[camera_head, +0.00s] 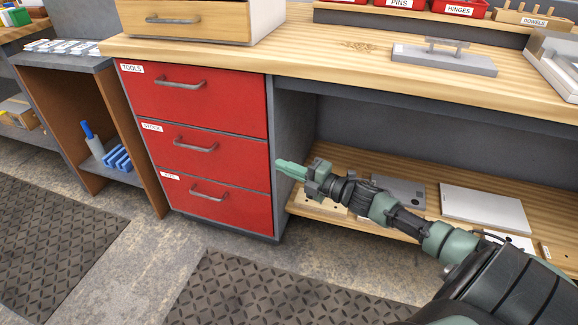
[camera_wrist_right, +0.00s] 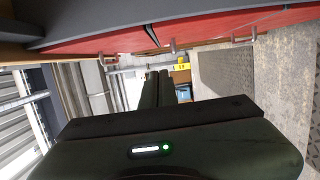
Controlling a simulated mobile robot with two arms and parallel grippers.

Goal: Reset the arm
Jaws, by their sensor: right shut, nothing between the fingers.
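My right gripper (camera_head: 290,169) is in the head view, at the end of my right arm, which reaches in from the lower right. Its green fingers are shut and hold nothing. They point left, in front of the right edge of the red drawers. In the right wrist view the two dark fingers (camera_wrist_right: 161,86) lie close together, with nothing between them. My left gripper is not in view.
A workbench (camera_head: 330,57) has red drawers (camera_head: 205,102), all shut, with metal handles. Right of them is an open lower shelf (camera_head: 350,160) with flat boards, including a white one (camera_head: 484,208). A wooden drawer box (camera_head: 185,20) stands on top. Floor mats (camera_head: 260,295) lie in front.

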